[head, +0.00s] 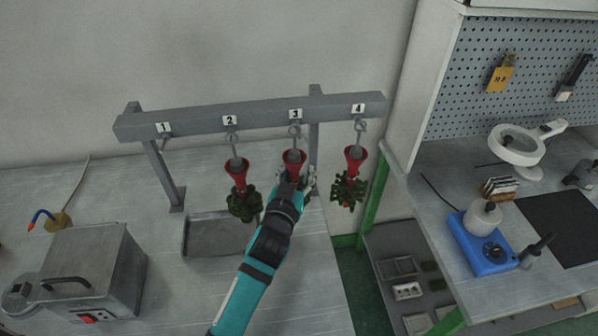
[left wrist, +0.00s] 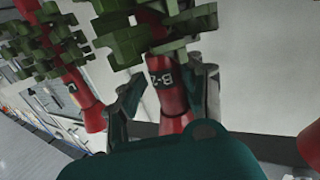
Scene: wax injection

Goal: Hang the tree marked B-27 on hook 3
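The tree marked B-2, its last digit hidden (left wrist: 170,100), is red with green leafy parts. In the head view its red cup (head: 293,157) is at hook 3 (head: 295,130), below the label 3. Its ring appears to be at the hook, but I cannot tell whether the hook bears it. My left gripper (head: 295,182) has its fingers on both sides of the red stem just below the cup and appears shut on it. My left arm hides the lower part of this tree. My right gripper is not in view.
Other red and green trees hang from hook 2 (head: 236,170) and hook 4 (head: 354,160), close on either side. Hook 1 (head: 165,140) is empty. A grey tray (head: 205,250) lies below the grey rack bar (head: 262,114). A metal machine (head: 100,265) stands at lower left.

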